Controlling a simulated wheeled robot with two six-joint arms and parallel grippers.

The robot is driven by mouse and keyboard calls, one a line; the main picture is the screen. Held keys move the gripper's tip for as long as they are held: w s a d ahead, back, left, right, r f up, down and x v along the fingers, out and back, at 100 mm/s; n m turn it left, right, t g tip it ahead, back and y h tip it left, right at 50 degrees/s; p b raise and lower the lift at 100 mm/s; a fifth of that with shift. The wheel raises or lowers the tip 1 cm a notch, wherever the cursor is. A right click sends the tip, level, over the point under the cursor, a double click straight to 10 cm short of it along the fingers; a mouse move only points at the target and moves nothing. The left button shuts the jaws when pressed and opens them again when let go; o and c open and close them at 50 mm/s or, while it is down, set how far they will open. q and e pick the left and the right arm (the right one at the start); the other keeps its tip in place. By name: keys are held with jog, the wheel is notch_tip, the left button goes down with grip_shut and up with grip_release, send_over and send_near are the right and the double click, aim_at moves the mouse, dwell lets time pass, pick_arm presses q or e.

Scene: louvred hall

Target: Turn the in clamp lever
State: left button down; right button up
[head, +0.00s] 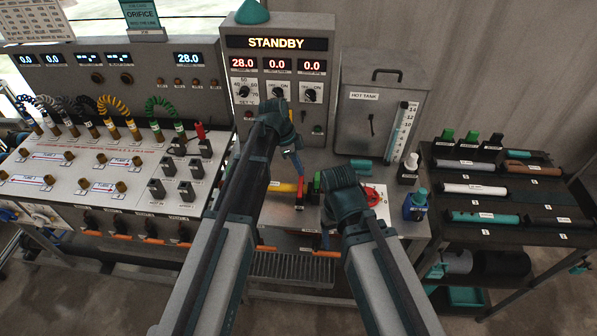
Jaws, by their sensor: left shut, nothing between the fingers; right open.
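A red upright part (300,193) and a green upright part (316,182) stand on the bench between my two grippers, with a yellow piece (283,187) to the left of the red one. The labels here are too small to read, so I cannot tell which part is the in clamp lever. My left gripper (289,146) is shut and empty, in front of the standby console and above the red part. My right gripper (340,190) is open, just right of the green part; its fingers are mostly hidden by its own wrist.
The standby console (277,86) and the hot tank (375,115) stand behind the bench. A red wheel-like part (371,195) and a blue bottle (415,205) lie to the right. A tool shelf (500,232) is further right; a hose panel (100,185) is at left.

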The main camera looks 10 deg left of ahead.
pick_arm(q)
jog(key=shift+w+f+b, duration=1.25)
jog(key=shift+w+f, duration=0.15)
jog(key=shift+f, duration=0.05)
jog(key=shift+s+r, duration=0.15)
jog(key=shift+s, duration=0.6)
